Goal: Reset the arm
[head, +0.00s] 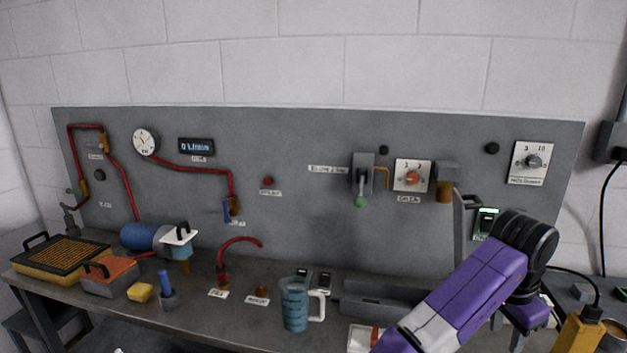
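My purple and grey arm (463,290) reaches across the lower right of the head view. Its black joint (527,240) bends in front of the right end of the grey panel. A further purple part of my arm shows below the joint. I cannot make out my gripper's fingers, so I cannot see whether it is open or shut or holds anything.
A workbench (210,322) runs below the grey panel (320,135). A blue measuring jug (294,305) stands left of my arm, near a grey trough (372,300). A yellow block-like thing (578,335) is at the lower right. A black-grilled tray (60,258) is at the far left.

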